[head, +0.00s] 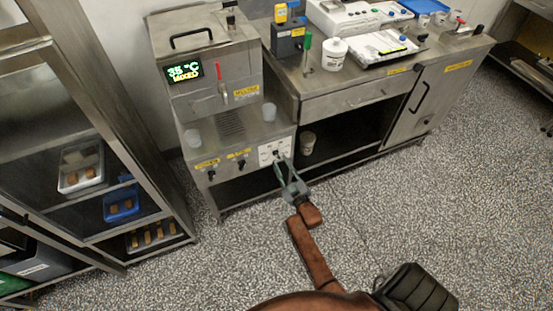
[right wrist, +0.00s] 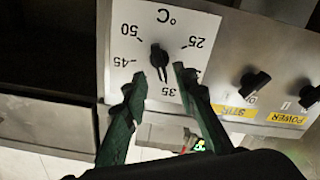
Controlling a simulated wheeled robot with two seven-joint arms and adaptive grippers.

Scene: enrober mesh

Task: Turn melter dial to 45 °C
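The melter (head: 208,70) is a steel box with a green display (head: 184,72) that reads 35 °C. Its dial is a black knob (right wrist: 160,58) on a white scale plate (right wrist: 190,22), marked 25, 35, 45 and 50 in the right wrist view. The knob's pointer is toward 35. In the head view the plate (head: 270,150) is on the front panel's right end. My right gripper (head: 281,164) is in front of it. In the right wrist view its green fingers (right wrist: 158,80) are apart, either side of the knob's lower end, with visible gaps. My left gripper is out of view.
Two more black knobs, stir (right wrist: 255,82) and power (right wrist: 309,97), are beside the dial plate. A red-handled tap (head: 221,78) is on the melter. A steel rack (head: 95,150) with trays stands at left. The speckled floor in front is clear.

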